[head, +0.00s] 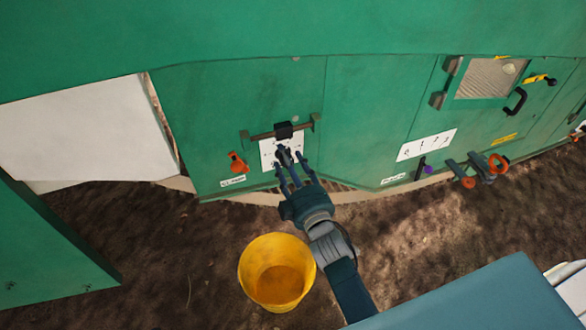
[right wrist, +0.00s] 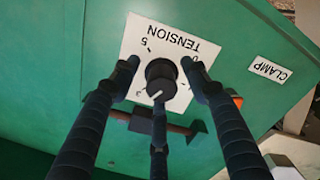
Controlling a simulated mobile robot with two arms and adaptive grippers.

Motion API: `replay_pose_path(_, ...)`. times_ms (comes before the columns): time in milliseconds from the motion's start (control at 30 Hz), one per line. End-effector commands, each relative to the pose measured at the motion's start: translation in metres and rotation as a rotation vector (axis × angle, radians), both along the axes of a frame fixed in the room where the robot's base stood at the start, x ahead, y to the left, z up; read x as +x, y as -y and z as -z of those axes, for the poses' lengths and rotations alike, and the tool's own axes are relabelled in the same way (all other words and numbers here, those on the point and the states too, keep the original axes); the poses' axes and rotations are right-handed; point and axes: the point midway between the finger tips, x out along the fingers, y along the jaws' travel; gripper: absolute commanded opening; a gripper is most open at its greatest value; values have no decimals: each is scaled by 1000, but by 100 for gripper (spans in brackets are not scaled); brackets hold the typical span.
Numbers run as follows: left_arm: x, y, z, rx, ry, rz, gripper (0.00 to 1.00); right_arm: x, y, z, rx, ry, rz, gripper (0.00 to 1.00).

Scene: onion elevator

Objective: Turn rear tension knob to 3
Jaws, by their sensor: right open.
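The black tension knob (right wrist: 161,76) sits on a white dial plate (right wrist: 185,32) marked TENSION, upside down in the right wrist view. A 5 shows on the plate; other marks are partly hidden by my fingers. A short white line on the knob points toward the lower finger. My right gripper (right wrist: 160,82) is open, with two fingers beside the knob and one below it; whether they touch it I cannot tell. In the head view my right gripper (head: 289,164) is in front of the plate (head: 267,152) and covers the knob. My left gripper is not in view.
A dark bar (head: 262,135) crosses the green panel above the plate. An orange clamp handle (head: 237,163) is left of it. A yellow bucket (head: 276,272) stands on the soil below my right arm. A purple-tipped lever (head: 427,169) and scale plate (head: 426,145) are farther right.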

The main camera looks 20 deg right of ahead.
Motion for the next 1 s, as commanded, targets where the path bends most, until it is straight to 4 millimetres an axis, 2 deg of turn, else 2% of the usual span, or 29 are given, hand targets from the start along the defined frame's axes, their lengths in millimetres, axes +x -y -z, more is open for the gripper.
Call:
replay_pose_path(167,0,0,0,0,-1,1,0,-27,1,2,0,-4,0,46)
replay_pose_path(400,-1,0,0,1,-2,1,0,-79,3,2,1,-6,2,46)
replay_pose_path(533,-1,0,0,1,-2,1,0,-100,5,2,1,-5,2,46)
replay_pose_path(700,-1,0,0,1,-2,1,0,-115,5,1,0,-3,2,46)
replay_pose_path(1000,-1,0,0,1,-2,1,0,-117,5,1,0,-2,2,46)
